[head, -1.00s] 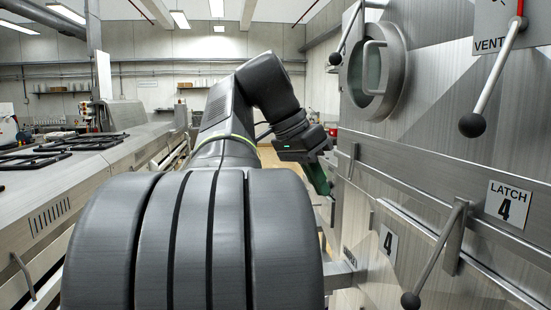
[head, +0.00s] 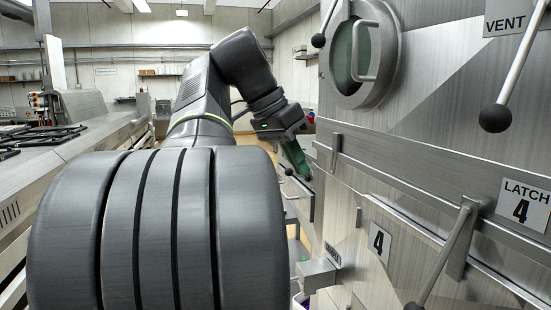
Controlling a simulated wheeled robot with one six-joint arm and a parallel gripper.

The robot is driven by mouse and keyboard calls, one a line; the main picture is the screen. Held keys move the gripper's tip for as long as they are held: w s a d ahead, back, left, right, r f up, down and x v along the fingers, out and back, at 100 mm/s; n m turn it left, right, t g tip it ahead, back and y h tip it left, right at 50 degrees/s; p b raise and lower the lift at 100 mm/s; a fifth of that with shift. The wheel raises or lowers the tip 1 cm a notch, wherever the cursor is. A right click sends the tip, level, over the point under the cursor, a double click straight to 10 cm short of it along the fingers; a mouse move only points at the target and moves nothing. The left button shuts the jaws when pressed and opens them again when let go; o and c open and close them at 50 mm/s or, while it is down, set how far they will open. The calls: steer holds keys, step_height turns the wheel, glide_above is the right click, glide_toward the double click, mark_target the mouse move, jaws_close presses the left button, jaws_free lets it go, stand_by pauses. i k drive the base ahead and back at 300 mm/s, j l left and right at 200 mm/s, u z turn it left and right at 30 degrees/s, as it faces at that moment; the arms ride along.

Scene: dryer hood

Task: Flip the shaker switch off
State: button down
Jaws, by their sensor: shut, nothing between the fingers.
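My gripper (head: 297,162) hangs at the end of my arm in the middle of the head view, its green fingers pointing down and right beside the steel machine front. It is shut and empty. No switch marked as the shaker's can be made out. A small grey box (head: 318,274) juts from the lower left edge of the machine, below the gripper, with a small dark label (head: 333,254) beside it too oblique to read. I cannot tell whether it bears the switch.
The machine front on the right carries a round window (head: 353,62), a VENT lever (head: 519,62), a LATCH 4 lever (head: 447,252) and a 4 plate (head: 379,242). A steel counter with black grates (head: 45,138) stands left. My arm hides much of the middle.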

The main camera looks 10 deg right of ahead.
mark_target(288, 171)
steer(key=i+j+z, duration=0.2)
steer(key=i, duration=0.4)
steer(key=i+j+z, duration=0.2)
steer(key=i+j, duration=0.15)
steer(key=i, duration=0.2)
steer(key=i+j+z, duration=0.2)
steer(key=i+j, duration=0.2)
steer(key=i, duration=0.1)
